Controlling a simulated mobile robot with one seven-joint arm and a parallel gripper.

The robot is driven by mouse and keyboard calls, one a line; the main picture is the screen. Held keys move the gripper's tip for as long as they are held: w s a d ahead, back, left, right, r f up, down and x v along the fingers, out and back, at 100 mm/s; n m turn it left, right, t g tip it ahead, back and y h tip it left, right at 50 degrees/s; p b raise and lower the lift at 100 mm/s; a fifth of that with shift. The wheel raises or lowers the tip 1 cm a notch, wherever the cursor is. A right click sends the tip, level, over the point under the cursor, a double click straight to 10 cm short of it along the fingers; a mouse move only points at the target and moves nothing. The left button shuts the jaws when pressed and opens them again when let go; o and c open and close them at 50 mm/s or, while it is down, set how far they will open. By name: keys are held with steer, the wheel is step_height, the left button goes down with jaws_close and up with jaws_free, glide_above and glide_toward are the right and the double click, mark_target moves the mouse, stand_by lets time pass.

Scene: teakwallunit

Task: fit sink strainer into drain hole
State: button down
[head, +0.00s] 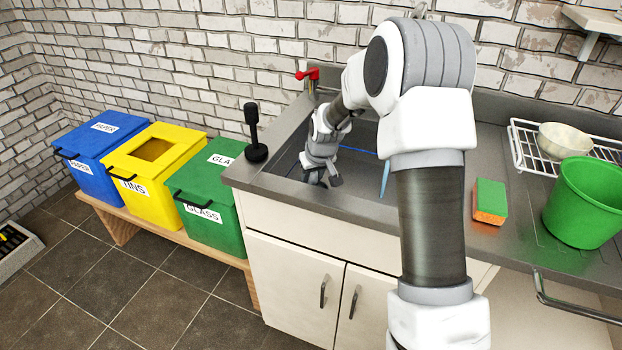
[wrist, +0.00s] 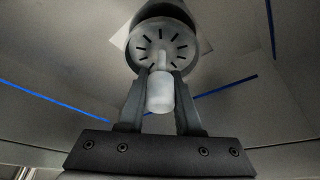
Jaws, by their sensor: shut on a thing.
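The sink strainer (wrist: 147,46) is a grey disc with a ring of dark slots and a pale knob. My gripper (wrist: 160,82) is shut on the knob, one finger on each side. A dark rounded shape with a lighter edge (wrist: 168,11) shows directly behind the disc and looks like the drain hole. I cannot tell whether the disc touches it or is apart. In the head view my gripper (head: 321,179) points down inside the left part of the sink basin (head: 287,164). The strainer and the drain are hidden there.
A red-handled tap (head: 307,74) stands behind the basin, and a black plunger (head: 255,135) on its left rim. A light blue thing (head: 385,178) lies at the front edge. Right are a sponge (head: 490,201), green bucket (head: 587,203) and dish rack (head: 530,150).

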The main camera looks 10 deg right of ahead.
steer(key=shift+f, duration=0.4)
steer(key=c, duration=0.5)
jaws_free()
steer(key=p+v, duration=0.3)
steer(key=v, duration=1.4)
steer(key=shift+d+r, duration=0.1)
steer(key=shift+r, duration=0.15)
steer(key=shift+s, duration=0.1)
steer(key=s+a+r, duration=0.1)
steer(key=s+r, duration=0.8)
steer(key=s, duration=0.6)
steer(key=s+m+t, duration=0.1)
steer(key=s+m, duration=0.1)
steer(key=s, duration=1.3)
steer(key=shift+h, duration=0.4)
step_height(320, 180, up, 13)
steer(key=p, duration=1.2)
steer(key=shift+w+a+r+p, duration=0.1)
steer(key=shift+r+p, duration=0.1)
steer(key=shift+p, duration=0.2)
